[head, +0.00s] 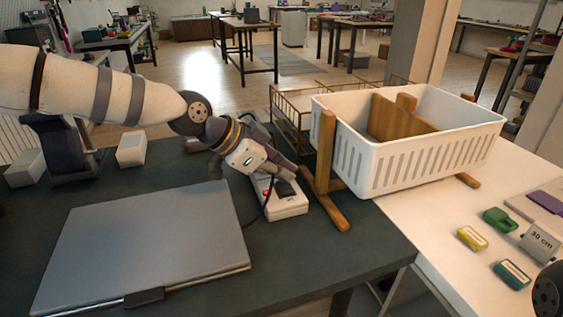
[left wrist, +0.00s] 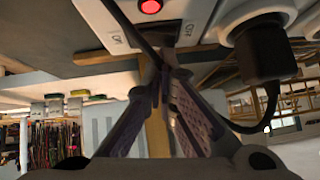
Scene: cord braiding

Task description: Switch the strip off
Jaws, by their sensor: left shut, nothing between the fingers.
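The white power strip (head: 291,207) lies on the dark table, just left of the wooden rack leg, with a red light (head: 266,192) glowing on it. In the left wrist view the strip (left wrist: 115,16) fills the top, with the lit red light (left wrist: 150,6) and switch markings that look like ON and OFF. My left gripper (head: 287,174) is over the strip, pointing down at it. Its fingers (left wrist: 168,62) are closed together and empty, with the tips close to the switch area. Whether they touch it is not clear. The switch itself is partly hidden by the fingertips. My right gripper is not seen.
A black plug (left wrist: 265,50) with a cord sits in the strip. A grey closed laptop (head: 150,245) lies to the left. A white slotted basket (head: 430,160) in a wooden rack stands close on the right. Small boxes (head: 131,149) stand behind the laptop.

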